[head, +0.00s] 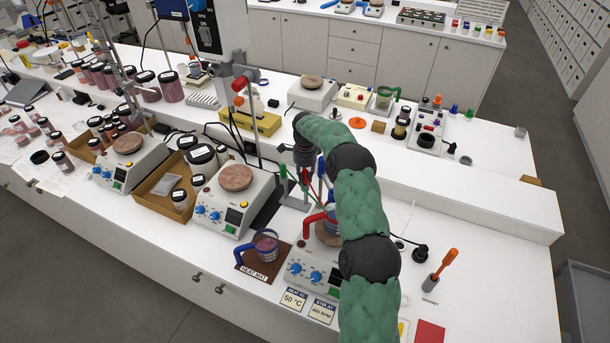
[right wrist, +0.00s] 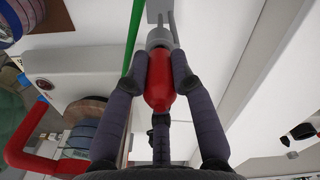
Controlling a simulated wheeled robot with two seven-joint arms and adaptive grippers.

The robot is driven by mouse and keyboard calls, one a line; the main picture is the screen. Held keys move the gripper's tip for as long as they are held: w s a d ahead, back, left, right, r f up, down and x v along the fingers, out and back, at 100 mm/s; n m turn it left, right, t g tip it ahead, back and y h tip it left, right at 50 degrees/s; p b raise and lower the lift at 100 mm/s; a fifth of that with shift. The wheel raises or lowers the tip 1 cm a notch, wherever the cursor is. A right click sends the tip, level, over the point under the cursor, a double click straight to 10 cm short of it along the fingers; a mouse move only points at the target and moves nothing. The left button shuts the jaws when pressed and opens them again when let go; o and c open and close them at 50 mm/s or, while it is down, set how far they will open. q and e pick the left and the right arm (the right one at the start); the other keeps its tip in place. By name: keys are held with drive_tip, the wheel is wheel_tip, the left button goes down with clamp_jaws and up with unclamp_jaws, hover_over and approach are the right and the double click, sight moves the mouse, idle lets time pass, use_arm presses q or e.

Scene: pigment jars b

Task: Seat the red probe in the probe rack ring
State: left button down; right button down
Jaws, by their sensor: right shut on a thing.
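My right gripper (right wrist: 160,68) is shut on the red probe (right wrist: 158,92), with its fingers on both sides of the red body. A grey round part (right wrist: 160,38) lies at the far end of the red body. I cannot tell whether this is the rack ring or part of the probe, or whether the probe is seated. In the head view my right gripper (head: 304,158) is above a grey stand (head: 293,198), probably the probe rack. A green probe or rod (head: 284,174) is beside it, and a green rod also shows in the right wrist view (right wrist: 133,40). My left gripper is not in view.
A red-handled beaker (head: 316,216) is on the front hotplate (head: 302,262), close below my right arm. A blue-handled beaker (head: 265,245) stands on the heat mat (head: 246,266). Another hotplate (head: 234,205) is to the left. A raised white ledge (head: 450,185) runs behind.

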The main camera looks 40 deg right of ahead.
drive_tip(key=shift+f, duration=0.4)
drive_tip(key=c, duration=1)
unclamp_jaws()
drive_tip(key=shift+r, duration=0.1)
wheel_tip(320, 180, up, 12)
drive_tip(key=shift+f, duration=0.1)
